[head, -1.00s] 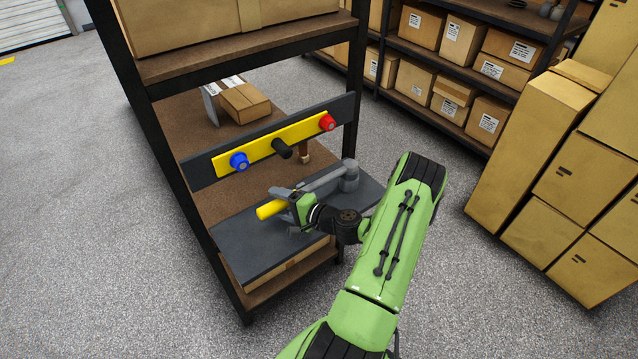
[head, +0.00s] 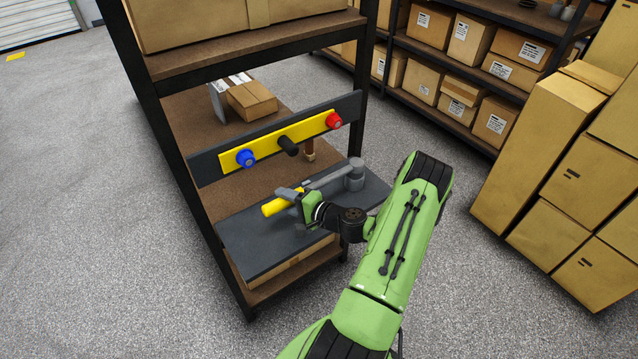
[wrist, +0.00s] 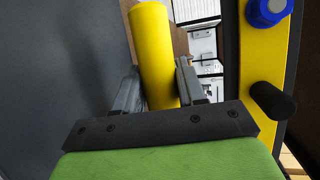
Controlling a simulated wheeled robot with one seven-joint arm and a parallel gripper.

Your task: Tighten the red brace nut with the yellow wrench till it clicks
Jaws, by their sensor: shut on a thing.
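The yellow wrench has a yellow handle (head: 277,207), a grey shaft and a thick grey head (head: 354,173). It lies along the dark grey board of the shelf. My gripper (head: 296,201) is shut on the yellow handle. In the wrist view the handle (wrist: 152,40) stands between the two fingers of my gripper (wrist: 160,82). The red brace nut (head: 333,120) is at the right end of a yellow bar (head: 265,151), above and behind the wrench. The wrench head is apart from the nut. The red nut is outside the wrist view.
A blue nut (head: 245,158) is at the bar's left end, with a black knob (head: 288,145) between the nuts. A dark rail (head: 208,170) backs the bar. Shelf posts (head: 357,125) stand at the sides. Stacked boxes (head: 535,150) are at right; the floor in front is clear.

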